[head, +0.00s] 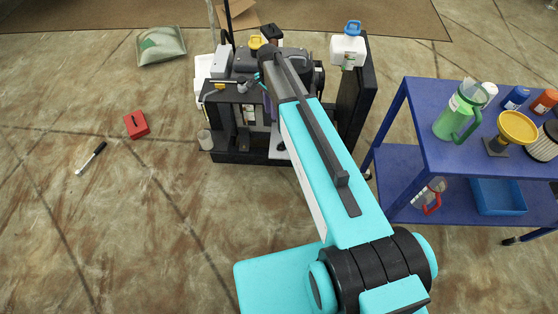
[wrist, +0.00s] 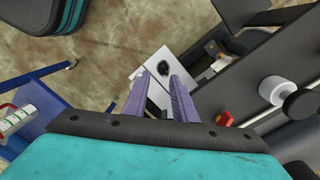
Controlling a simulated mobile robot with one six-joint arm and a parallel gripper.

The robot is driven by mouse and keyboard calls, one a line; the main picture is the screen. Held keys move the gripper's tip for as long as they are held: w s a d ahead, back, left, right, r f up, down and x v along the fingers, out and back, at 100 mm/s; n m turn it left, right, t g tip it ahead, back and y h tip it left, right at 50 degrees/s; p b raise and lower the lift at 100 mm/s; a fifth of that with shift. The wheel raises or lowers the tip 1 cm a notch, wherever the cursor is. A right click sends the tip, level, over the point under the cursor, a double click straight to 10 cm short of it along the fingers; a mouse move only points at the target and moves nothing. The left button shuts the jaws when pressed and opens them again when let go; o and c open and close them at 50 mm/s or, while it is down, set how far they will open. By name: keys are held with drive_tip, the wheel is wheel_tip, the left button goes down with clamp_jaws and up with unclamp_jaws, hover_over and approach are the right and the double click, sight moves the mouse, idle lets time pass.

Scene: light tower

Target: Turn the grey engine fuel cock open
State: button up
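The light tower's engine bay (head: 264,65) is in the head view, at top centre, partly behind my arm. A small light-grey part (head: 243,87) shows at its front; I cannot tell whether it is the fuel cock. In the wrist view my gripper (wrist: 158,74) has two purple fingers spread apart, with nothing between them. A pale panel with a round black spot lies beyond the fingertips. A light-grey round knob (wrist: 278,90) with a dark end and a small red part (wrist: 224,118) are right of the fingers, apart from them. Neither is clearly the fuel cock.
A blue cart (head: 430,150) with a green jug (head: 452,118) and a yellow funnel (head: 517,126) stands at right. A white jug (head: 347,50) is on the tower's right side. A red box (head: 137,124) lies on open floor at left.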

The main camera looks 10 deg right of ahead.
drive_tip(key=s+f+n+b, duration=0.2)
drive_tip(key=s+f, duration=0.4)
drive_tip(key=f, duration=0.3)
drive_tip(key=s+f+n+g+b, duration=0.1)
drive_tip(key=s+f+n+b, duration=0.1)
drive_tip(key=s+f+b, duration=0.3)
wheel_tip(320, 180, down, 4)
drive_tip(key=shift+s, duration=0.45)
drive_tip(key=s+f+n+g, duration=0.1)
drive_tip(key=s+f+n, duration=0.2)
drive_tip(key=s, duration=0.7)
drive_tip(key=s+f+n+g, duration=0.1)
drive_tip(key=s+f+n, duration=0.2)
drive_tip(key=s, duration=0.7)
drive_tip(key=s+f+n+g, duration=0.1)
drive_tip(key=s+f+n, duration=0.2)
drive_tip(key=s+f, duration=0.3)
drive_tip(key=s, duration=0.4)
drive_tip(key=shift+s+d+n+g, duration=0.15)
drive_tip(key=shift+d+n+g, duration=0.15)
drive_tip(key=shift+a, duration=0.15)
